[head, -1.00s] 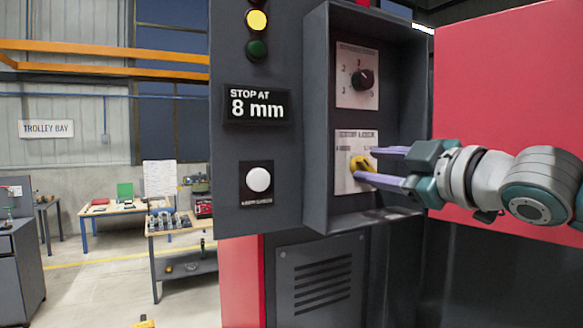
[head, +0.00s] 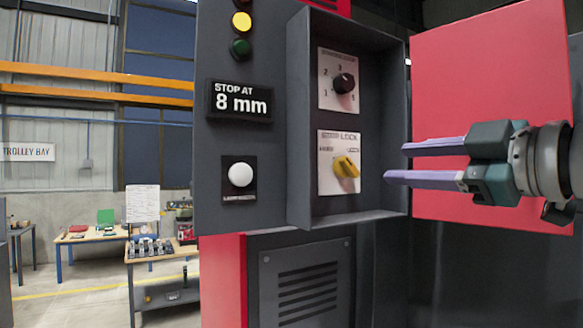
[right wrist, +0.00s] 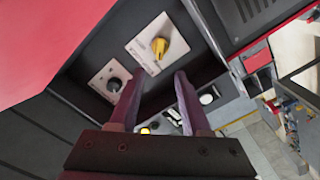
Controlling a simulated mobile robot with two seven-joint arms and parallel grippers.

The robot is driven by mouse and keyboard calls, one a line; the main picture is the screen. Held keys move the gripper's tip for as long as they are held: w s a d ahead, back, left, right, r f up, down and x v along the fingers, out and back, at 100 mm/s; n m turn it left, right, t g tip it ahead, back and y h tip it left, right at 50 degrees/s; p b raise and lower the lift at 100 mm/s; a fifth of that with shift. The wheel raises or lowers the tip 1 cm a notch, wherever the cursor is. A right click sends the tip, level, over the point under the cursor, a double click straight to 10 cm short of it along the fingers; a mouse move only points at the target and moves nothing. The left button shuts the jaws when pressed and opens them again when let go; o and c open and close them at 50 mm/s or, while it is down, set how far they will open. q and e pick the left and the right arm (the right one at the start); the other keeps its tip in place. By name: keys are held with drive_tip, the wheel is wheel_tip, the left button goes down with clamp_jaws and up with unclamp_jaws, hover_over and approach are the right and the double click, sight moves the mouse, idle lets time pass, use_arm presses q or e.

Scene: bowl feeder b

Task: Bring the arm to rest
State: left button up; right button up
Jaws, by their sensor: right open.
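My right gripper (head: 393,163) is open and empty. Its two purple fingers point left in the head view, apart from the yellow lock knob (head: 346,167) and to the right of it. The yellow knob sits tilted on a white lock plate (head: 327,183) inside the recessed grey box. In the right wrist view the open fingers (right wrist: 158,88) show with nothing between them that they touch, and the yellow knob (right wrist: 160,46) lies beyond them. My left gripper is not in view.
A black selector knob (head: 344,83) sits above the lock plate. The control cabinet also carries a white button (head: 241,175), a "STOP AT 8 mm" sign (head: 241,102) and a lit yellow lamp (head: 241,21). The red door (head: 490,75) stands open behind my right gripper.

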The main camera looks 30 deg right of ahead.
idle(0.4)
drive_tip(key=s+a+f+m+g+h+p, duration=0.1)
drive_tip(key=s+f+m+g+p, duration=0.25)
drive_tip(key=f, duration=0.35)
drive_tip(key=s+a+f+m+g+h+p, duration=0.1)
drive_tip(key=s+f+m+g+h+p, duration=0.1)
drive_tip(key=s+f+g+p, duration=0.3)
drive_tip(key=s+a+f+m+g+y+p, duration=0.2)
drive_tip(key=s+a+f+g, duration=0.4)
drive_tip(key=s+a, duration=0.6)
drive_tip(key=shift+s+a+f+p, duration=0.2)
drive_tip(key=shift+s+f+p, duration=0.5)
drive_tip(key=shift+s, duration=0.4)
drive_tip(key=shift+m, duration=0.25)
